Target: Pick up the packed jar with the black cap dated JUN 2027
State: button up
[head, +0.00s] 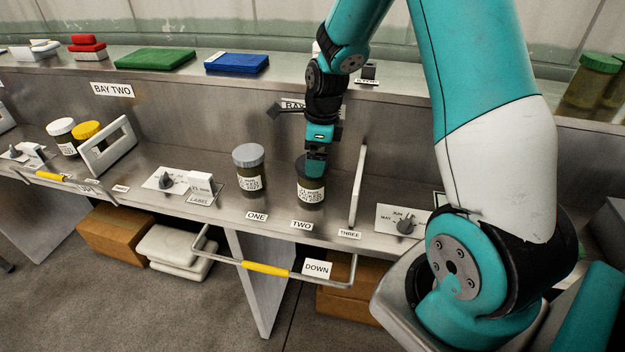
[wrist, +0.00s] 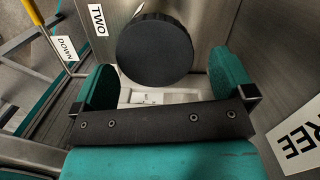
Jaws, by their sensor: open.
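A jar with a black cap (wrist: 155,50) stands upright at the place marked TWO; its body with a white label (head: 311,193) shows in the head view. The label has print with a PACKED line, but I cannot read the date for certain. My gripper (head: 316,165) is over this jar and hides most of its cap in the head view. In the wrist view my gripper (wrist: 168,85) is open, with its two fingers apart and the cap ahead of the gap between them. Nothing is held.
A grey-capped jar (head: 249,172) stands close on the left at ONE. An upright metal guard (head: 358,187) stands on the right near THREE. A bar with a yellow grip (head: 265,268) and a DOWN tag (head: 317,269) hangs in front. White-capped (head: 62,138) and yellow-capped (head: 88,136) jars stand far left.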

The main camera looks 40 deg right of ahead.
aim_at(312, 180)
jog(key=shift+w+a+f+p, duration=0.1)
jog(key=shift+a+f+p, duration=0.05)
jog(key=shift+f, duration=0.75)
jog(key=shift+s+a+f+p, duration=0.1)
jog(key=shift+a+f+p, duration=0.1)
jog(key=shift+f, duration=0.75)
jog(key=shift+w+a+f+p, duration=0.1)
jog(key=shift+a+f, duration=0.05)
jog(key=shift+f, duration=0.75)
jog(key=c, duration=1)
jog(key=shift+r, duration=0.1)
jog(key=shift+c, duration=0.2)
jog(key=shift+r, duration=0.1)
